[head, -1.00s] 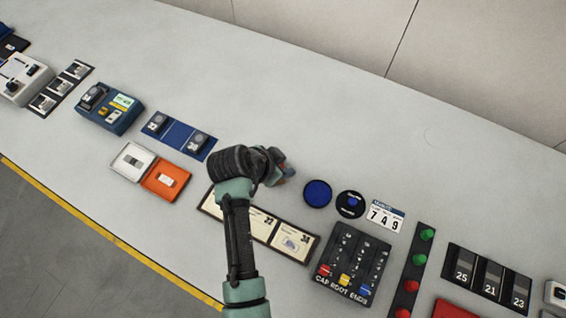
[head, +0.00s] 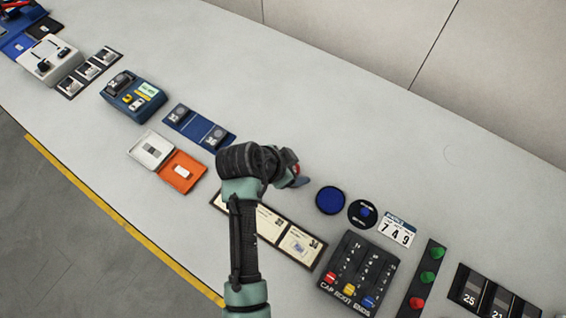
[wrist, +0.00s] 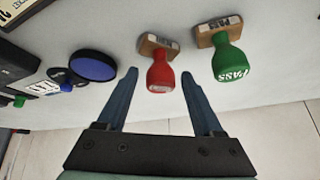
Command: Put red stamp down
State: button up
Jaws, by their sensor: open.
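The red stamp (wrist: 160,74) has a red knob handle on a wooden base and appears to stand upright on the bench in the wrist view. My gripper (wrist: 160,80) is open, with one blue finger on each side of the handle and gaps visible on both sides. A green stamp (wrist: 228,62) with a wooden base stands just to the right, outside the fingers. In the head view my gripper (head: 300,180) is low over the bench, and only a bit of red (head: 296,169) shows by it. My arm hides the rest of the stamps there.
A round blue pad (head: 330,200) and a black disc (head: 361,214) lie right of my gripper, beside a number card (head: 398,231). A framed card strip (head: 271,225) lies in front, near a slider box (head: 358,272). The bench behind is clear.

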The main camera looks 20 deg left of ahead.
jog(key=v, duration=1)
jog(key=w+d+r+n+t+y, duration=0.1)
jog(key=w+r+t, duration=0.25)
jog(key=r, duration=0.55)
jog(key=w+d+r+n+t+y, duration=0.1)
jog(key=w+r+t+y, duration=0.3)
jog(key=r, duration=0.6)
jog(key=w+d+r+n+t+h, duration=0.1)
jog(key=w+r+t, duration=0.1)
jog(key=w+r, duration=0.55)
jog(key=s+d+r+n+t, duration=0.1)
jog(key=s+d+r+t, duration=0.2)
jog(key=r, duration=0.7)
jog(key=s+d+r+n+t, duration=0.2)
jog(key=s+r+t, duration=0.3)
jog(key=r, duration=0.6)
jog(key=s+d+r+n+t+h, duration=0.1)
jog(key=s+d+r+t, duration=0.3)
jog(key=r, duration=0.6)
jog(key=s, duration=0.2)
jog(key=shift+s+d+r, duration=0.2)
jog(key=shift+s, duration=0.2)
